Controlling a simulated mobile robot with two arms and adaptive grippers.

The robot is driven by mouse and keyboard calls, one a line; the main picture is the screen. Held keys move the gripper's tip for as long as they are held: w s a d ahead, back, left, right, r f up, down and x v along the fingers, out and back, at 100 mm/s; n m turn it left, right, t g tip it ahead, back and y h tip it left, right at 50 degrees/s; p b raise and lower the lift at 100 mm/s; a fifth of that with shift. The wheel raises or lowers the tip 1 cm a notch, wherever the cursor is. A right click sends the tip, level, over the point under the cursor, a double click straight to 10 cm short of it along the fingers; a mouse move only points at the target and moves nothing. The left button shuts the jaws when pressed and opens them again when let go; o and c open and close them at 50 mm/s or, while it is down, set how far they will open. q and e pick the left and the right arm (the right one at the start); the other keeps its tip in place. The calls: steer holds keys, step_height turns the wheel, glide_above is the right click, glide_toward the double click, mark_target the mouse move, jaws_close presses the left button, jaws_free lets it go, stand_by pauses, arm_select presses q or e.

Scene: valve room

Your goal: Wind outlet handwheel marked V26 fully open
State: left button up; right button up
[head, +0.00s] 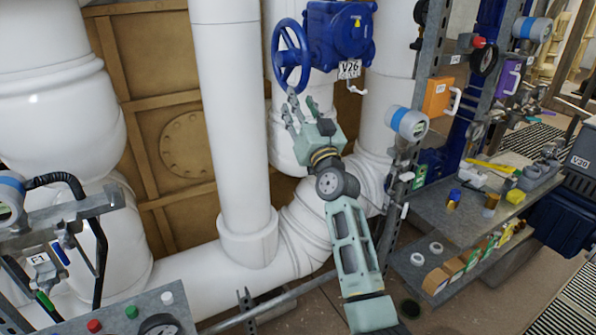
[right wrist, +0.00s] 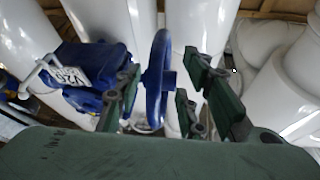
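The blue handwheel (head: 291,57) stands upright on the left of a blue valve body (head: 338,32), with a white tag reading V26 (head: 349,69) under the body. My right gripper (head: 291,112) is just below the wheel, fingers pointing up, spread and empty. In the right wrist view the wheel (right wrist: 157,80) shows nearly edge-on, between the open fingers (right wrist: 165,95) in the picture, with gaps on both sides. I see no contact with the rim. The blue valve body (right wrist: 85,75) is left of it there. My left gripper is not in view.
Thick white pipes (head: 232,120) stand behind and beside my right arm. A gauge with a blue rim (head: 408,122) and a metal post (head: 395,190) are close to its right. A grey bench (head: 470,225) with small parts is farther right. A panel with buttons (head: 130,310) is at lower left.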

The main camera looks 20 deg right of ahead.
step_height(320, 180, down, 17)
steer(key=a+g, duration=0.1)
steer(key=g, duration=0.2)
steer(key=shift+s+f+n, duration=0.15)
steer(key=shift+s+n, duration=0.15)
steer(key=shift+s, duration=0.1)
steer(key=shift+a, duration=0.1)
